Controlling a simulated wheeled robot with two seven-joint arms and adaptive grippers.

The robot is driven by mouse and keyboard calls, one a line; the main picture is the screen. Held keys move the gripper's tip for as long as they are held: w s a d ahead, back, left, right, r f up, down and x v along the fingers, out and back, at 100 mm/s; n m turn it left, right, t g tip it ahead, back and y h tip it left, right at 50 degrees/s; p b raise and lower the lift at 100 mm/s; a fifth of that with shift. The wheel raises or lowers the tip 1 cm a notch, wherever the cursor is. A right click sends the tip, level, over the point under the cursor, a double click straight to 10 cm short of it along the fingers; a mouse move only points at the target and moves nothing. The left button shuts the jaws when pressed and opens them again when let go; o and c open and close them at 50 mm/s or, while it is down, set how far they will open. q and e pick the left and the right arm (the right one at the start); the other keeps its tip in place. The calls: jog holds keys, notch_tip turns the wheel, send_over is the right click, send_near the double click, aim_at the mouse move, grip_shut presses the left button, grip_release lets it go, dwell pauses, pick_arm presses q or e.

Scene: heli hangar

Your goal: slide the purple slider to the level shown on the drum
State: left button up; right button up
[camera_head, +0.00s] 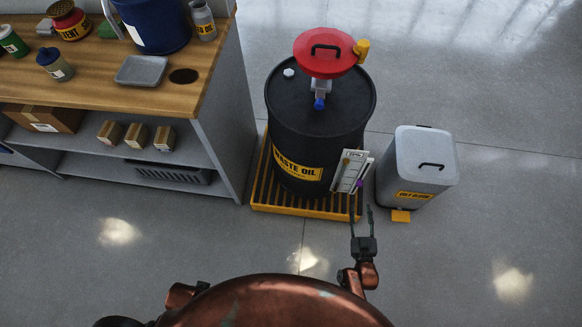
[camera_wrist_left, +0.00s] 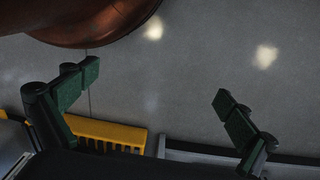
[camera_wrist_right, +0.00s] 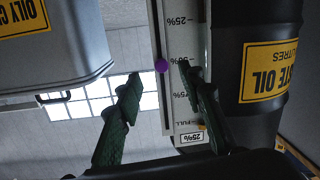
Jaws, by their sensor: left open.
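The black waste oil drum (camera_head: 318,125) bears a white level gauge board (camera_head: 348,172) on its lower right side. The purple slider (camera_head: 360,184) is a small round knob on the board. In the right wrist view the board appears upside down, and the purple slider (camera_wrist_right: 162,66) sits in its slot about beside the 50% mark. A framed label (camera_wrist_right: 190,138) near the FULL mark reads 25%. My right gripper (camera_head: 361,211) is open, its fingertips on either side of the slider in the wrist view; contact cannot be told. My left gripper (camera_wrist_left: 156,85) is open and empty.
The drum stands on a yellow grated pallet (camera_head: 258,190). A grey bin (camera_head: 425,160) stands close to the right of the gauge. A workbench (camera_head: 110,90) with shelves is on the left. The floor in front is clear.

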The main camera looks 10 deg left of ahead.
aim_at(360, 186)
jog(key=shift+t, duration=0.7)
jog(key=w+b, duration=0.1)
jog(key=w, duration=0.2)
jog(key=w+b, duration=0.2)
jog(key=w, duration=0.1)
jog(key=w+a+b, duration=0.1)
jog(key=w+b, duration=0.1)
jog(key=w, duration=0.2)
jog(key=shift+a+r, duration=0.1)
jog(key=shift+r, duration=0.15)
pick_arm(q)
jog(key=w+d+f+t+h, duration=0.1)
jog(key=w+d+f+t, duration=0.1)
jog(key=w+d+f, duration=0.1)
jog(key=shift+w+d+f, duration=0.35)
jog(key=shift+w+f, duration=0.25)
jog(key=shift+w, duration=0.1)
pick_arm(e)
jog(key=shift+c, duration=0.3)
grip_shut()
